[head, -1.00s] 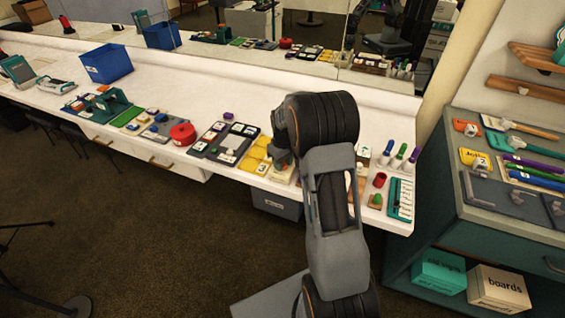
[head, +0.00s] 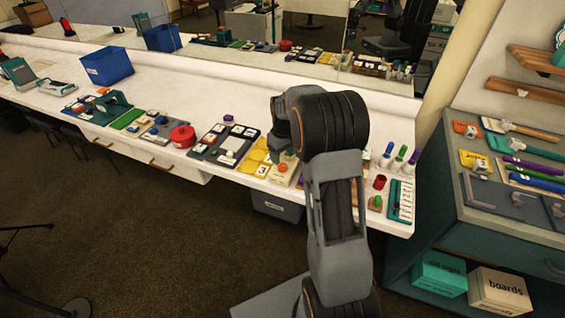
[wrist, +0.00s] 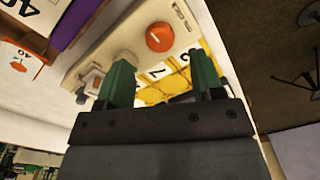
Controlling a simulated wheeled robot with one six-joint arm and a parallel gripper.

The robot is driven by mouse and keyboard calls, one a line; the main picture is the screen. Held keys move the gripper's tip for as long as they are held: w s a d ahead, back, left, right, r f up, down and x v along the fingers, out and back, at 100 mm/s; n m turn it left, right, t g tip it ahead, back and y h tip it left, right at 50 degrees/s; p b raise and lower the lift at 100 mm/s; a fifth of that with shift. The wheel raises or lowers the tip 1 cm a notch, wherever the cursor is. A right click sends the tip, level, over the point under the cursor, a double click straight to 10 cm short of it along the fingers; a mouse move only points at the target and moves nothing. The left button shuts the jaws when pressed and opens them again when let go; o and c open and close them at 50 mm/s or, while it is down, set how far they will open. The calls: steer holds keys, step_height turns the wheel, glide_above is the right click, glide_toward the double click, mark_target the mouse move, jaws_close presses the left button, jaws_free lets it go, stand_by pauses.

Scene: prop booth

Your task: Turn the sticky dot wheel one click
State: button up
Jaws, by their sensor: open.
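An orange round dial (wrist: 160,37) with a small pale mark sits on a cream box (wrist: 113,33) in the wrist view. It looks like the sticky dot wheel, but I read no label naming it. In the head view the orange dial (head: 282,168) shows on the same cream box (head: 279,178) on the counter. My gripper (wrist: 160,62) is open, its two green fingers apart with nothing between them. The dial lies just beyond the fingertips, roughly between them in the picture; I see no contact. In the head view my gripper (head: 289,156) is just above the box, partly hidden by my arm.
Yellow numbered panels (head: 256,158) stand left of the box, with a dark tray (head: 226,143) and a red round item (head: 182,136) farther left. A red cup (head: 380,182) and several markers (head: 399,158) are on the right.

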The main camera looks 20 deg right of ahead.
mark_target(283, 165)
step_height(283, 165, up, 9)
steer(key=shift+f, duration=0.15)
steer(key=shift+d, duration=0.1)
stand_by(0.6)
steer(key=s+a+r+m+t+p, duration=0.1)
steer(key=s+a, duration=0.4)
steer(key=s, duration=0.6)
steer(key=s+a+r+m+t+p, duration=0.1)
steer(key=s+a+r+m+t, duration=0.1)
steer(key=s+a, duration=0.4)
steer(key=shift+s+a+r+t, duration=0.15)
steer(key=shift+s+r+t, duration=0.25)
steer(key=shift+s, duration=2.15)
